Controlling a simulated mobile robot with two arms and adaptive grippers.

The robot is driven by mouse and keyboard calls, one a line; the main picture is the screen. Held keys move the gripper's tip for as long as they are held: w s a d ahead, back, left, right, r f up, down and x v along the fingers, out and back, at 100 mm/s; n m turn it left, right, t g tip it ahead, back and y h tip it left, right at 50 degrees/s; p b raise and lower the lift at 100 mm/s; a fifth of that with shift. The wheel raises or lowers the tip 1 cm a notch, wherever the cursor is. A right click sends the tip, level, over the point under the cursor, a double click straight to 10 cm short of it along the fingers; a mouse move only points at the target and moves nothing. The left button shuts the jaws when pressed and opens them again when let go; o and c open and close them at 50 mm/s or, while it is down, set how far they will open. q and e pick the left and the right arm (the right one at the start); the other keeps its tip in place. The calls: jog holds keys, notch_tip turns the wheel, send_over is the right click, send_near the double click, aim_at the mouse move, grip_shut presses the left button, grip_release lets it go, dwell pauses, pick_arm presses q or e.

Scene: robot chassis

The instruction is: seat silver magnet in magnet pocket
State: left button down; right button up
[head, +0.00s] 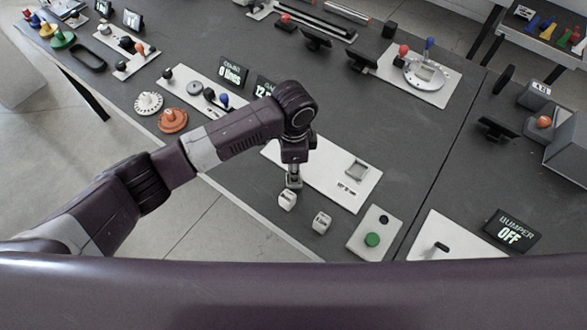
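My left arm reaches in from the left, and its gripper (293,184) points down over the front edge of a white board (328,178). A small silver-white block (287,201) is directly below the fingertips; I cannot tell whether they touch or grip it. A second similar block (322,222) stands to its right on the dark table. I cannot tell which is the silver magnet. A square raised frame (357,169) on the right part of the board looks like the magnet pocket. The wrist hides the board's left part. My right gripper is not in view.
A white panel with a green button (372,240) lies right of the blocks. A "BUMPER OFF" display (513,231) stands further right. Orange (172,120) and white (148,103) round knobs sit left, behind the arm. Dark table (400,150) right of the board is clear.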

pick_arm(q)
jog(key=c, duration=1.7)
grip_release()
jog(key=shift+f, duration=0.1)
jog(key=shift+c, duration=0.2)
notch_tip(320, 180, up, 12)
jog(key=b, duration=0.2)
